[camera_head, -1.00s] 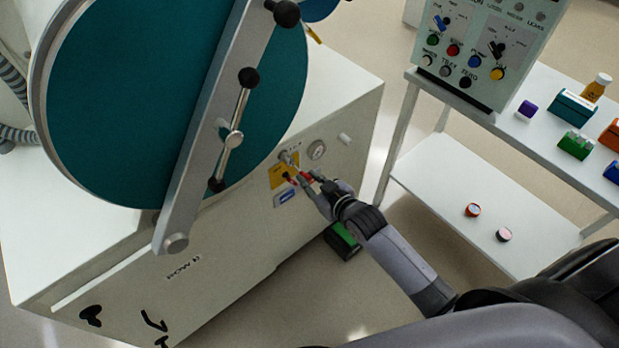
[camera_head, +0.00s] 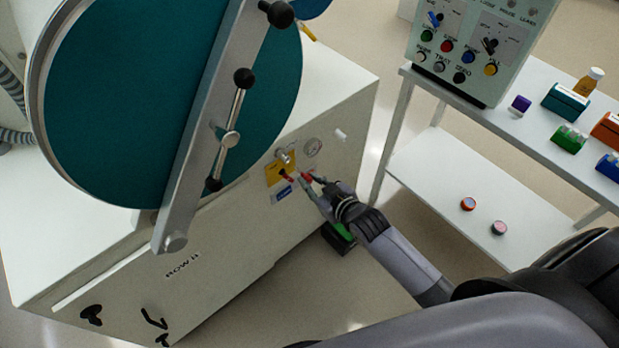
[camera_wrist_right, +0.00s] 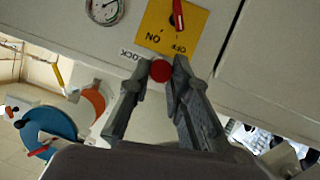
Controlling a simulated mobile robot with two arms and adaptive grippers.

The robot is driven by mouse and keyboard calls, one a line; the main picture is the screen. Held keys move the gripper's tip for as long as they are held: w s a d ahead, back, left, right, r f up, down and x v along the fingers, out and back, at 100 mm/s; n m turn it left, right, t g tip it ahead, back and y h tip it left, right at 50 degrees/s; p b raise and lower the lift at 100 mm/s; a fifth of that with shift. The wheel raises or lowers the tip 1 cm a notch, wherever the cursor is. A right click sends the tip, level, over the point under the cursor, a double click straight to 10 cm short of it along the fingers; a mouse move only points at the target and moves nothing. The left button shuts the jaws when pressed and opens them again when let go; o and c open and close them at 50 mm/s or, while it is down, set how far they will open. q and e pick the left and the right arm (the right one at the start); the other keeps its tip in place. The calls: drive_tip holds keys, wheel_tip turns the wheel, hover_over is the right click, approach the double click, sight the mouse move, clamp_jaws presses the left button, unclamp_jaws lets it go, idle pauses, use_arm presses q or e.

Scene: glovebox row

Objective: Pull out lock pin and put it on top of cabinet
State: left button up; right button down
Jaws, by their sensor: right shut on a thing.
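The lock pin shows as a round red knob (camera_wrist_right: 160,71) between my right fingertips in the right wrist view, beside a "LOCK" label. My right gripper (camera_wrist_right: 160,77) is shut on it. In the head view, my right gripper (camera_head: 309,182) is in front of the cabinet's side panel, with the red knob (camera_head: 306,177) at its tips. The pin's shaft is hidden, so I cannot tell whether it is still in its hole. The white cabinet (camera_head: 225,255) has a flat top (camera_head: 335,85) beside the big teal round door. My left gripper is not in view.
A yellow switch plate (camera_head: 277,173) with a red handle is close to my gripper. A gauge (camera_head: 312,147) is above it. The teal door (camera_head: 150,95) and its metal bar rise over the cabinet. A white shelf (camera_head: 480,190) with a control box stands at the right.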

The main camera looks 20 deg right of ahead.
drive_tip(key=shift+s+d+r+p, duration=0.1)
drive_tip(key=shift+s+d+p, duration=0.15)
drive_tip(key=shift+s, duration=0.35)
drive_tip(key=shift+s+d+f+p, duration=0.15)
drive_tip(key=shift+s+p, duration=0.15)
drive_tip(key=shift+s, duration=0.3)
drive_tip(key=shift+s+d+r+p, duration=0.15)
drive_tip(key=shift+s+d+p, duration=0.1)
drive_tip(key=shift+s, duration=0.35)
